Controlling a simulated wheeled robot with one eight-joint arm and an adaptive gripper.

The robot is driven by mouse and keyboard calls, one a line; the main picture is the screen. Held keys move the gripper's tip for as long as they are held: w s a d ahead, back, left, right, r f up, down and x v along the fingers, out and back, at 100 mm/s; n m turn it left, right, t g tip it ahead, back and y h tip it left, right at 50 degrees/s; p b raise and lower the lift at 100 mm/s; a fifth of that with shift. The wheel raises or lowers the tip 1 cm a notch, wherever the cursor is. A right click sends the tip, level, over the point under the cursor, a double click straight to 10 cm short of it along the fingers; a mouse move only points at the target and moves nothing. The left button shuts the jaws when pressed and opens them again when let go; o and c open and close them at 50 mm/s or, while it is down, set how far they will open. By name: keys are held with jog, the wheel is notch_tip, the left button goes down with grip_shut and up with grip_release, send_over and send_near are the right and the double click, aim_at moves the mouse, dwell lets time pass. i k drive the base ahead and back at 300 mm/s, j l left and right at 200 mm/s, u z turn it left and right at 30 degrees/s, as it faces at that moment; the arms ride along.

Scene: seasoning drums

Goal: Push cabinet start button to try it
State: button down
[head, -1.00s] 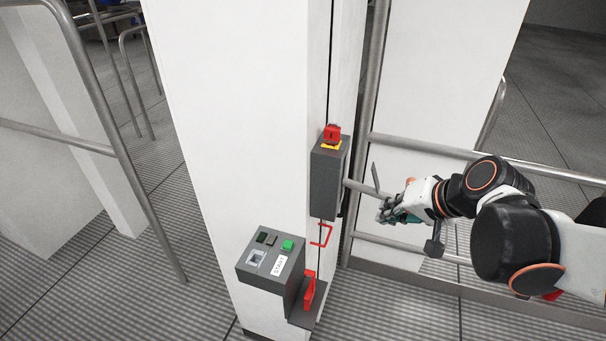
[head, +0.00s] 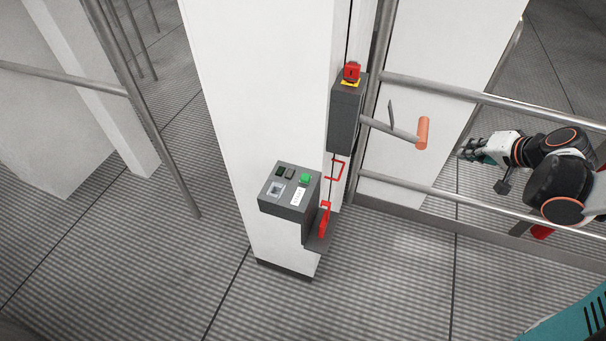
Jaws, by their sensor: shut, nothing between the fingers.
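The cabinet is a tall white column (head: 262,110) in the middle of the head view. A dark grey control box (head: 288,209) is fixed low on it. My gripper (head: 464,153) is at the right, shut and empty, well apart from the button. The box with the red switch and the rail lie between them in the picture.
A grey box (head: 345,115) with a red switch (head: 351,72) is above right of the control box. A bar with an orange handle (head: 423,133) sticks out beside it. Metal rails (head: 480,96) run along the right. Floor in front (head: 350,290) is clear.

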aim_at(305, 177)
jog(key=z, duration=0.45)
jog(key=j+z, duration=0.15)
jog(key=z, duration=0.25)
jog(key=j+z, duration=0.1)
jog(key=z, duration=0.8)
jog(key=j+z, duration=0.15)
jog(key=z, duration=0.25)
jog(key=j+z, duration=0.1)
jog(key=z, duration=0.8)
jog(key=k+l+u, duration=0.1)
jog(key=u, duration=0.35)
jog(key=k+u, duration=0.25)
jog(key=u, duration=0.2)
jog(key=k+j+u, duration=0.1)
jog(key=u, duration=0.35)
jog(key=k+j+u, duration=0.15)
jog(key=u, duration=0.3)
jog(key=k+u, duration=0.15)
jog(key=u, duration=0.25)
jog(key=k+j+u, duration=0.1)
jog(key=u, duration=0.25)
jog(key=k+j+u, duration=0.1)
jog(key=u, duration=0.3)
jog(key=i+j+u, duration=0.15)
jog(key=j, duration=0.1)
